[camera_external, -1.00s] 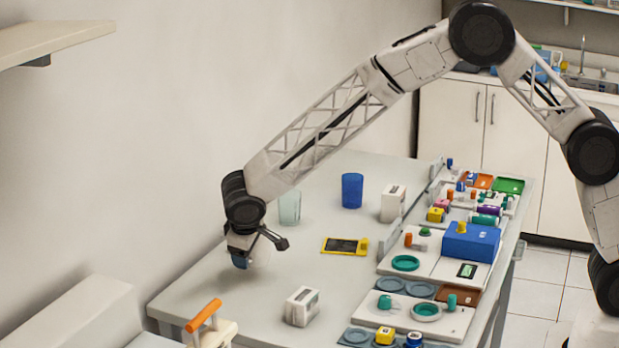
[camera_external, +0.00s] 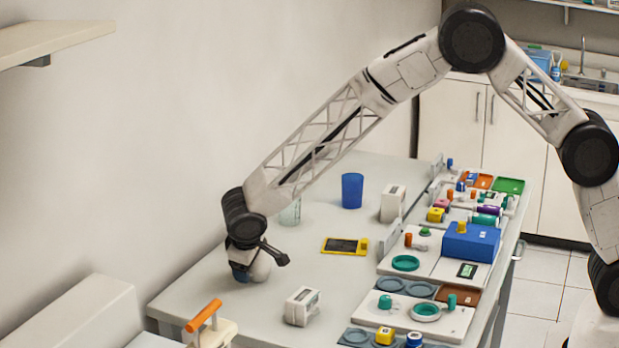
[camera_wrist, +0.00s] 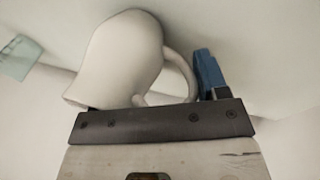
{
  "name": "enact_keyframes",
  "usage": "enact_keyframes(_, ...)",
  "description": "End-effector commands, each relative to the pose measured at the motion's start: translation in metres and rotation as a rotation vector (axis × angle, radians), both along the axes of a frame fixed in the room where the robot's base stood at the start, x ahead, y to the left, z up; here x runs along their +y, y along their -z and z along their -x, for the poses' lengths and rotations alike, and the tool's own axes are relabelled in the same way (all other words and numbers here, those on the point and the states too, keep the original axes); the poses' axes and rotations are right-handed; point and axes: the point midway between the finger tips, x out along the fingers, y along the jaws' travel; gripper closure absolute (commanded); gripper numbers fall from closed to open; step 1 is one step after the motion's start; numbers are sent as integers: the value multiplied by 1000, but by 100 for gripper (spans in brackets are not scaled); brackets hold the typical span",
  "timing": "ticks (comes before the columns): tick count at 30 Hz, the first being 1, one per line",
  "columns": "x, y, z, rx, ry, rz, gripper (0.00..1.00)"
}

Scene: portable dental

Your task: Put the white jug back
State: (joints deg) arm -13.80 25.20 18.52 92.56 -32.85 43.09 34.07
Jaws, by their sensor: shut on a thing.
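The white jug (camera_wrist: 122,52) fills the middle of the wrist view, with its handle (camera_wrist: 180,78) on the right by a blue finger pad (camera_wrist: 208,72). In the external view the jug (camera_external: 262,267) shows low at the table's far left part, partly hidden behind my gripper (camera_external: 250,271). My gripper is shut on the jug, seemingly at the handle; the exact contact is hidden. The jug is at or very near the table top (camera_external: 222,292); I cannot tell whether it touches.
A clear greenish cup (camera_external: 290,212) stands just behind my wrist. A blue cup (camera_external: 352,190), a yellow-framed device (camera_external: 345,245) and a white box (camera_external: 302,306) stand to the right. Trays with small parts line the right edge. The table's front left is clear.

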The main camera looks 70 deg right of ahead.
Motion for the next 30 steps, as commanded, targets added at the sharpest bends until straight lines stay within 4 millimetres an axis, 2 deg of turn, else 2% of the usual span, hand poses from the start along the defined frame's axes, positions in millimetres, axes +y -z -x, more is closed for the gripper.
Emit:
enact_keyframes(1,0,1,0,0,0,0,31)
enact_keyframes(6,0,0,0,0,0,0,7)
enact_keyframes(20,1,-7,1,0,-1,0,7)
enact_keyframes(26,9,-27,4,-2,-1,-1,7)
enact_keyframes(30,16,-47,8,-2,0,0,7)
